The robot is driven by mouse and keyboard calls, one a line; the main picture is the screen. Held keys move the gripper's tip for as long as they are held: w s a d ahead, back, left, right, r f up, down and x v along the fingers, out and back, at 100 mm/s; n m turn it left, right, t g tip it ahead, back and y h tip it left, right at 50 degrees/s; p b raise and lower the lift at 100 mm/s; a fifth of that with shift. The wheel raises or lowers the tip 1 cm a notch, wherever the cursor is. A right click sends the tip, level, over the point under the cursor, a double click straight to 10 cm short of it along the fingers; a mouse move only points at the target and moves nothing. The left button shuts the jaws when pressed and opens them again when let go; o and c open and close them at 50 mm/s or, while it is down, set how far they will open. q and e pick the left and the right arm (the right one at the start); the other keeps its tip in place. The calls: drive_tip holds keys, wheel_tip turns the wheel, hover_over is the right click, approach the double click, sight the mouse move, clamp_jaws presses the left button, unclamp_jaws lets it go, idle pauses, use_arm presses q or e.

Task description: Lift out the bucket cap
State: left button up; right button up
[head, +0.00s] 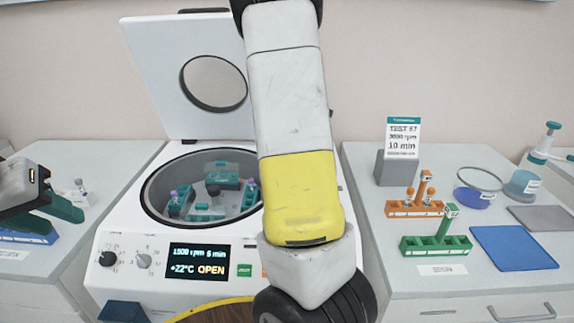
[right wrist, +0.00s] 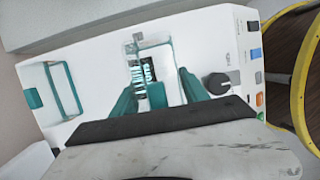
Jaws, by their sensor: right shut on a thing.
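The open centrifuge (head: 105,232) holds several teal buckets (head: 222,176) in its round bowl, part of which is hidden behind my right arm. My right gripper (right wrist: 158,92) is out of sight in the head view. In the right wrist view its teal fingers are shut on a clear cap with teal edges (right wrist: 138,50), held in front of the centrifuge's panel and display. Another teal-edged frame (right wrist: 76,92) shows to the left there; I cannot tell what it is. My left gripper (head: 50,215) is apart from the centrifuge, at the left, its teal fingers spread and apparently empty.
The centrifuge lid (head: 160,75) stands raised. On the right bench are an orange rack (head: 400,209), a green rack (head: 425,249), a blue mat (head: 515,248) and a sign (head: 402,138). A yellow-rimmed round stool (head: 190,312) stands in front. A small tube stands on the left bench.

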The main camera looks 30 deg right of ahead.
drive_tip(key=shift+r, duration=1.65)
